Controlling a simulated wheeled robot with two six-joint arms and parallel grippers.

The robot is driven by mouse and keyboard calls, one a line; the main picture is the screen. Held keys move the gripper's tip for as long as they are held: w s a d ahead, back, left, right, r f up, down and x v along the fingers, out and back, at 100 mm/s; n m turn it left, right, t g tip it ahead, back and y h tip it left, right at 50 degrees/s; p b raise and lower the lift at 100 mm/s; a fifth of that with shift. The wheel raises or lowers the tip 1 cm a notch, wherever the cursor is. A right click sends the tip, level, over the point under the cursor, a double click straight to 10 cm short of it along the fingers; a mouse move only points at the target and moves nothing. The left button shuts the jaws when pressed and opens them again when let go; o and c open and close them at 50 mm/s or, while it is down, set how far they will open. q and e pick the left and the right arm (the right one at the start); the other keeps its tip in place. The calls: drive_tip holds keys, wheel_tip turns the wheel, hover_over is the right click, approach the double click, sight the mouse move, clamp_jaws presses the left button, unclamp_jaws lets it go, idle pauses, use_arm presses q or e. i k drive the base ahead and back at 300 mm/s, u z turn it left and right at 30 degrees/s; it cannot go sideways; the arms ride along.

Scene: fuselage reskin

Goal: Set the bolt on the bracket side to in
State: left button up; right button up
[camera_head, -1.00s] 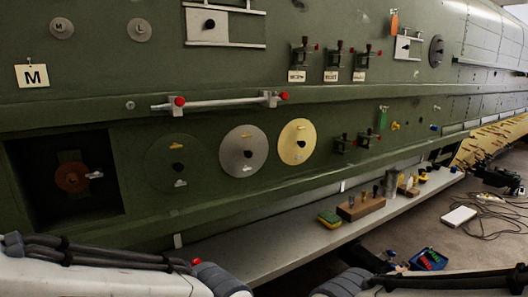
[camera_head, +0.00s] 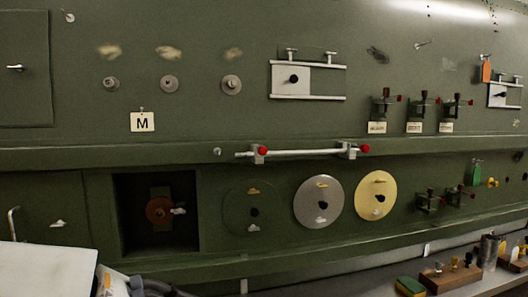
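A white bar (camera_head: 305,154) runs level along the green wall, held by a left bracket (camera_head: 258,157) and a right bracket (camera_head: 347,152). A red knob shows at the left bracket (camera_head: 264,150) and another at the right one (camera_head: 365,148). Above the bar is a light sliding plate (camera_head: 282,80) with a black knob between two rails; a similar plate (camera_head: 497,97) is at the far right. I cannot tell which part is the named bolt, or how far in it sits. Neither gripper is in view; only pieces of my arm show at the bottom left.
A dark square recess (camera_head: 130,205) holds a rust-coloured disc (camera_head: 159,209). Grey (camera_head: 312,205) and yellow (camera_head: 366,205) discs lie to its right. Several dark clamps with labels stick out at the right. A ledge (camera_head: 345,281) below carries a sponge (camera_head: 410,287) and a wooden block (camera_head: 450,278).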

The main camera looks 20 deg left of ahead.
sight(365, 147)
drive_tip(key=u, duration=0.15)
drive_tip(key=i, duration=0.85)
drive_tip(key=z, duration=0.1)
